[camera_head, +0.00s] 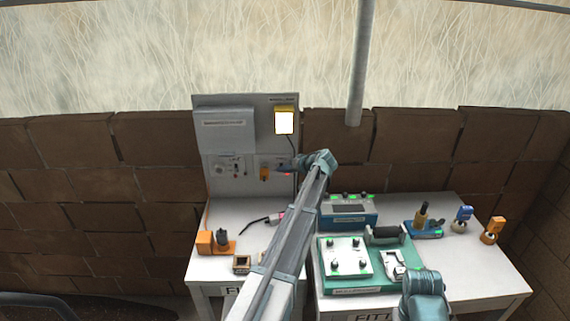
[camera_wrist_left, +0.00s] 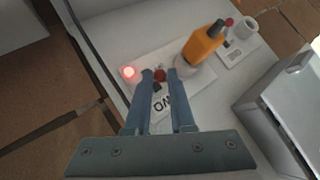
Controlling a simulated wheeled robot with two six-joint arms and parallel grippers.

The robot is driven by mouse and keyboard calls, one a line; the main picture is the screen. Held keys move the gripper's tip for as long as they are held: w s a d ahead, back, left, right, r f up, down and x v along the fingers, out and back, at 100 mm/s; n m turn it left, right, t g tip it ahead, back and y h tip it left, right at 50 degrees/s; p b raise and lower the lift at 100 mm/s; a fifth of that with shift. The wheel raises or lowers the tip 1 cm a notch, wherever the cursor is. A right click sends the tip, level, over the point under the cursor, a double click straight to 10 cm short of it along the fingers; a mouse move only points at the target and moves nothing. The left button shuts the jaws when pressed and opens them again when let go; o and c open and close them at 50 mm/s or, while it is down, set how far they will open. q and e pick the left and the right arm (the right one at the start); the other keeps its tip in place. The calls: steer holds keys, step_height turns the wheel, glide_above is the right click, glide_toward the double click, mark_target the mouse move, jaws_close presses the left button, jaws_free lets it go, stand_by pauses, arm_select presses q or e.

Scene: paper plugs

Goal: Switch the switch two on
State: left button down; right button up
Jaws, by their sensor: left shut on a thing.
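Switch two (camera_wrist_left: 158,86) is a small dark and red switch on a pale plate marked TWO, seen upside down in the left wrist view. My left gripper (camera_wrist_left: 160,75) has a finger on each side of it and is shut on it. A round lamp (camera_wrist_left: 128,72) on the same plate glows red. In the head view my left gripper (camera_head: 283,163) reaches the grey upright panel (camera_head: 244,192); the switch is too small to make out there. My right arm shows only in part at the lower right, its gripper out of view.
An orange plug (camera_wrist_left: 203,45) sits close beside the switch plate; it also shows in the head view (camera_head: 264,173). A lit yellow box (camera_head: 284,121) hangs above. Teal devices (camera_head: 348,213) and small parts stand on the white tables (camera_head: 460,285).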

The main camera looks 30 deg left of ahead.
arm_select(q)
steer(key=shift+w+a+r+m+g+h+p, duration=0.1)
steer(key=shift+w+r+m+g+h+p, duration=0.2)
steer(key=shift+g+h+p, duration=0.55)
steer(key=shift+s+r+y, duration=0.1)
steer(key=shift+y, duration=0.15)
steer(key=c, duration=0.8)
jaws_free()
steer(key=shift+o, duration=0.2)
steer(key=p+v, duration=0.9)
steer(key=v, duration=0.4)
steer(key=shift+s+d+r, duration=0.2)
steer(key=shift+d+r, duration=0.05)
